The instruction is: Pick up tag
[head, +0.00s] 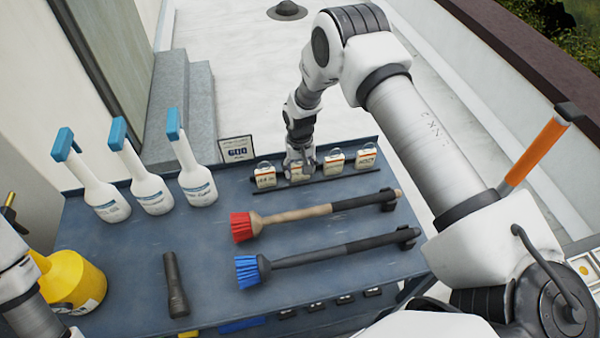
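Several small tags stand in a row along the back of the blue cart top (135,265), white with orange at the top. One tag (265,177) stands at the left of the row, and others (334,162) and (366,158) stand to the right. My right gripper (299,172) points down at the row, over another tag that it partly hides. Its fingers are small and overlap that tag, so I cannot tell whether they are closed on it. My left gripper is out of the picture; only part of my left arm shows at the left edge.
Three white spray bottles (152,190) stand at the back left. A red brush (300,214), a blue brush (310,256) and a black flashlight (175,285) lie on the cart. A yellow container (72,280) is at the left. A small sign (237,149) stands behind.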

